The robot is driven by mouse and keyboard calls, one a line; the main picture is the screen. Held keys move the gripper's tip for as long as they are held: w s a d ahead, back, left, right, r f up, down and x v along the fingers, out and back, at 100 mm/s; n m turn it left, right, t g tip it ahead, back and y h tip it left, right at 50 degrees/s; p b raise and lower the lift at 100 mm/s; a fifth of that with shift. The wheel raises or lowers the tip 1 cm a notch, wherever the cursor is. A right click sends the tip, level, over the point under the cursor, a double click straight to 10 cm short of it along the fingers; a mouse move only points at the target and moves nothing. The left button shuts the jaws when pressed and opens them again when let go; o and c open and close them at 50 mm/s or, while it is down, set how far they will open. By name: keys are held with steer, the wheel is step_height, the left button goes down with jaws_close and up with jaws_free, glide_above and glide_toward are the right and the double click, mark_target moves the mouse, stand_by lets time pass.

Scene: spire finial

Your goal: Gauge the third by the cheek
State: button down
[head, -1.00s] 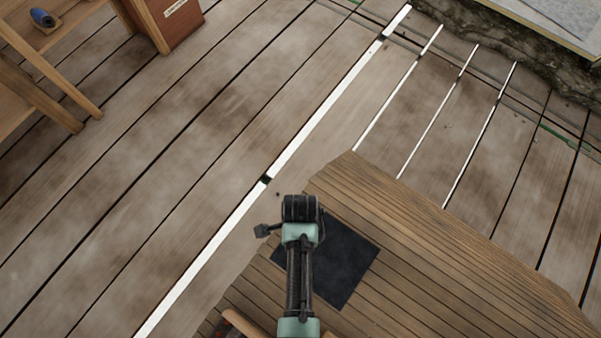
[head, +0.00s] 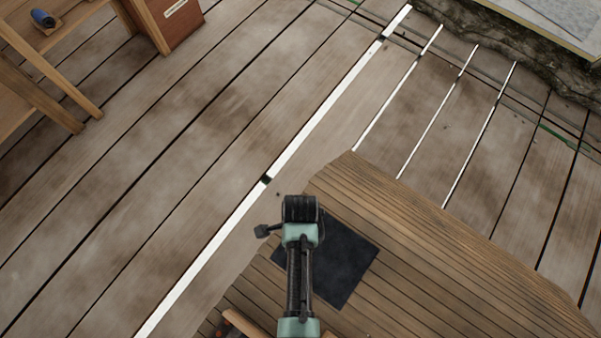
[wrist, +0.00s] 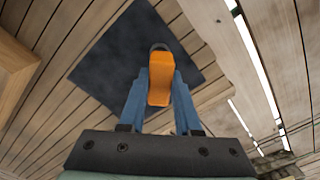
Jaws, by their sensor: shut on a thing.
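My gripper (wrist: 160,75) shows in the wrist view as two blue fingers closing in from a dark mount. The piece reaches past the fingertips, above a dark square mat (wrist: 105,55) on wooden slats. In the head view my arm is over the same mat (head: 345,262), and the fingers and the orange piece are hidden. I cannot tell which thing is the third or the cheek.
The slatted wooden surface (head: 430,250) fills the lower right. Around it lies a plank floor (head: 190,110) with bright gaps. A wooden bench (head: 70,80) holding a small blue object (head: 42,18) and a reddish-brown box (head: 172,25) stand at upper left. A rough dark edge (head: 480,35) is at upper right.

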steer(key=shift+r+p, duration=2.25)
steer(key=shift+r, duration=0.15)
steer(key=shift+f, duration=0.2)
steer(key=shift+f+b, duration=1.75)
steer(key=shift+f, duration=0.45)
steer(key=c, duration=0.5)
jaws_free()
